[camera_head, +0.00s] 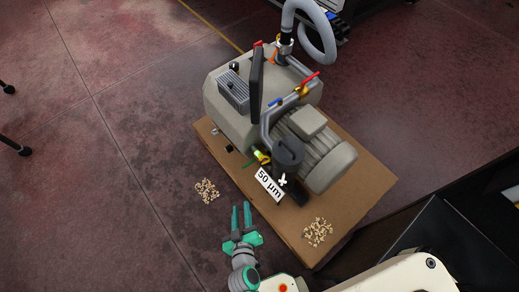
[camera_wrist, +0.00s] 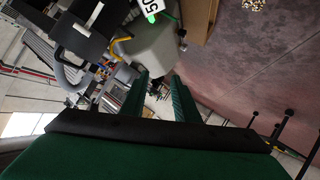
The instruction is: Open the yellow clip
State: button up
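A small yellow-and-green piece (camera_head: 262,157) sits at the front of the grey vacuum pump (camera_head: 232,125), just above the white "50 µm" label (camera_head: 268,184). Another small yellow piece (camera_head: 302,91) is on the pipe beside a red lever. I cannot tell for sure which is the clip. In the wrist view a bright green piece (camera_wrist: 151,17) shows by the label (camera_wrist: 145,5), and a yellow curved part (camera_wrist: 115,46) lies to its left. My gripper (camera_head: 240,207) has teal fingers parted with an empty gap, below and left of the label, touching nothing. The fingers also show in the wrist view (camera_wrist: 158,78).
The pump stands on a brown board (camera_head: 355,200). One pile of small pale bits (camera_head: 318,232) lies on the board's near part, and another (camera_head: 207,191) on the floor at its left. A hose (camera_head: 325,40) rises behind. The reddish floor at left is mostly clear.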

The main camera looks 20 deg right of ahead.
jog(key=w+d+f+h, duration=0.1)
jog(key=w+d+h, duration=0.1)
jog(key=w+d, duration=0.6)
jog(key=w+d+f+h, duration=0.1)
jog(key=w+d+h, duration=0.2)
jog(key=w+d, duration=0.6)
jog(key=w, duration=0.6)
jog(key=shift+f+g+h, duration=0.3)
